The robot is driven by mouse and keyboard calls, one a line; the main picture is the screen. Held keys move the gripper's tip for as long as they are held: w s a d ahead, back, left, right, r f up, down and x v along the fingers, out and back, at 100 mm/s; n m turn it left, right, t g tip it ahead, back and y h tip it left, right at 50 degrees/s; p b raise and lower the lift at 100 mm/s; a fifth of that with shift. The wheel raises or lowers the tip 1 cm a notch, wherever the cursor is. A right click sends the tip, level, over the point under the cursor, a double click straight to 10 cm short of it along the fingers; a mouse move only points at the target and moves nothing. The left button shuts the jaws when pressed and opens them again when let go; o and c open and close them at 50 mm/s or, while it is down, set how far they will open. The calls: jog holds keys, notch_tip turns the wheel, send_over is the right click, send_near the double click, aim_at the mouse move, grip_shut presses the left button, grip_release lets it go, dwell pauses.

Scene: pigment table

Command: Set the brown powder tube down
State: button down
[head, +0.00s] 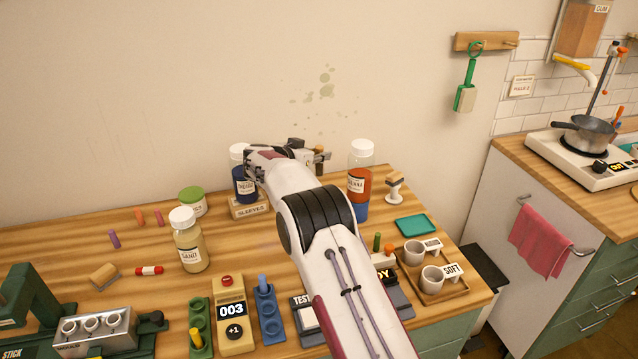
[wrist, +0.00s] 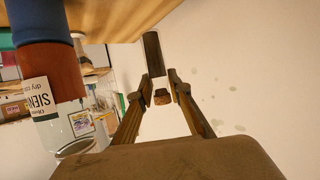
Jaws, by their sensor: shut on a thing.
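My gripper (head: 308,152) is over the back part of the table, close to the wall, between the blue indigo jar and the sienna jar. In the wrist view its two fingers (wrist: 162,88) are closed around a small brown tube (wrist: 153,56) with a speckled, cork-like end (wrist: 161,97) facing the camera. In the head view a brown piece of it (head: 320,158) shows beside the fingers. The far end of the tube points toward the table; I cannot tell whether it touches. My arm hides the table below.
The sienna jar (head: 360,185) stands just right of my gripper, on a blue base. The indigo jar (head: 244,187) and the wooden SLEEVES block (head: 249,207) are left. A stamp (head: 395,188) and teal tray (head: 417,225) lie right. Bare wood shows at left (head: 85,235).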

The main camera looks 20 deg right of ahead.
aim_at(319, 176)
jog(key=shift+f, duration=2.15)
jog(key=shift+f, duration=1.85)
jog(key=shift+f, duration=0.15)
jog(key=c, duration=1.9)
grip_release()
jog(key=shift+r, duration=0.2)
jog(key=shift+v, duration=6)
